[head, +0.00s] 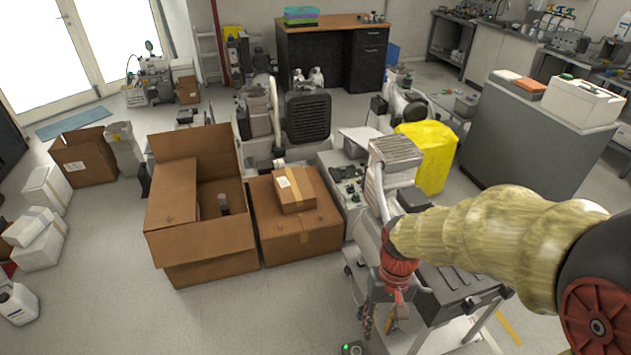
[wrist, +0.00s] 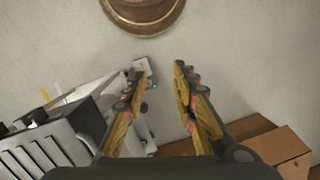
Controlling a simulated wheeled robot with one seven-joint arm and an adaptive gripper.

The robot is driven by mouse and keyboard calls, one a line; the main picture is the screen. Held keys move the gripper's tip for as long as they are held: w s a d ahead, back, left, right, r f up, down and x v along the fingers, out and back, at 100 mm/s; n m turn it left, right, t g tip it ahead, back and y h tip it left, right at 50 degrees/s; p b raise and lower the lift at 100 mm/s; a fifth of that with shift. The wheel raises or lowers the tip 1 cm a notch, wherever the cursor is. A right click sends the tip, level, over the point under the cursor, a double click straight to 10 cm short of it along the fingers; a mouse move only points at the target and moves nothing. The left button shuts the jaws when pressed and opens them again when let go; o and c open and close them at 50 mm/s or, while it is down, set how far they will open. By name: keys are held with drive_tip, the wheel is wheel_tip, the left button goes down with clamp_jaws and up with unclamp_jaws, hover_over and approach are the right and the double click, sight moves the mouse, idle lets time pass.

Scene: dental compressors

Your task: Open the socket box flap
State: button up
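My gripper (wrist: 161,74) points down with its two yellowish fingers apart and nothing between them. It also shows in the head view (head: 384,318), below the red wrist, beside the grey cart. A small pale box-like unit (wrist: 141,64) with a green spot lies on the floor by the left fingertip in the wrist view, partly hidden by that finger. In the head view a small dark unit with a green light (head: 351,348) sits at the bottom edge, partly cut off. I cannot tell for certain that this is the socket box, and no flap is clear.
The grey wheeled cart (head: 456,303) stands close to my gripper. A closed cardboard box (head: 318,235) bears a smaller box (head: 296,189); a large open box (head: 200,241) stands to the left. Floor (head: 290,310) in front is clear.

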drive_tip(key=s+d+r+t, duration=0.2)
drive_tip(key=s+r+t, duration=0.1)
drive_tip(key=r, duration=0.8)
drive_tip(key=s+d+r+t+p, duration=0.1)
drive_tip(key=s+d+r+t, duration=0.1)
drive_tip(key=r, duration=0.8)
drive_tip(key=shift+s+d+r+t+h+p, duration=0.2)
drive_tip(key=shift+s+r+t+h+p, duration=0.15)
drive_tip(key=shift+s+t, duration=0.7)
drive_tip(key=shift+w, duration=0.2)
